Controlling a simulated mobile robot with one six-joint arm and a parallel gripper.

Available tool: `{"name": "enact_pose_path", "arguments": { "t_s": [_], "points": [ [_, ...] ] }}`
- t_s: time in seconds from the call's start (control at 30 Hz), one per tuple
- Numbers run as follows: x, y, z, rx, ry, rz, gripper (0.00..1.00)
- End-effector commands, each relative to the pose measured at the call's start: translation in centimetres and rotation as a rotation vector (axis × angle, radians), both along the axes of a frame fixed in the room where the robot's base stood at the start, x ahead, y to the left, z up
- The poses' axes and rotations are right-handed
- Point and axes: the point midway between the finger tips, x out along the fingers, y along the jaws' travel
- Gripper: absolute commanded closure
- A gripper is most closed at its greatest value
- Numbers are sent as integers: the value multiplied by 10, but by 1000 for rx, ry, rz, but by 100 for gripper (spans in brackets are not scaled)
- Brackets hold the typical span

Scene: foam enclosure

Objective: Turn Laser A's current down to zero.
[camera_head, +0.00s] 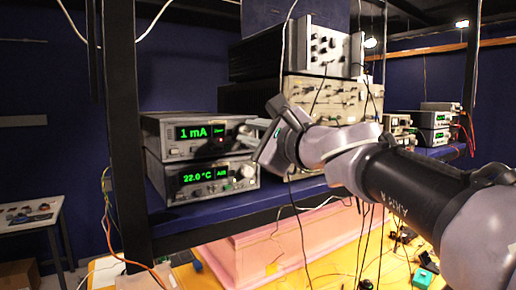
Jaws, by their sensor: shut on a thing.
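Two stacked grey instruments stand on the blue shelf at the left. The upper one (172,150) shows a green "1 mA" (194,132) and a smaller green label too small to read surely. The lower one (180,195) shows "22.0 °C" (200,176) and has a pale round knob (246,171) at its right. My gripper (252,131) reaches in from the right to the right end of the upper instrument's front and is shut on its current knob, which the fingers mostly hide.
Large beige and grey rack instruments (335,97) stand behind my arm. A similar instrument pair (432,128) sits farther right. A black post (124,130) rises left of the near instruments. Loose cables (300,225) hang before the shelf. A pink foam box (235,262) lies below.

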Motion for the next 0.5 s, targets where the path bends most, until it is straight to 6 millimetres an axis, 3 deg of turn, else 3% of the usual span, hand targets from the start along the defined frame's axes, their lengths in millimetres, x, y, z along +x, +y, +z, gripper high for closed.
{"name": "enact_pose_path", "arguments": {
  "t_s": [0.5],
  "points": [
    [0,0,-2,-226,-153,1,100]
  ]
}}
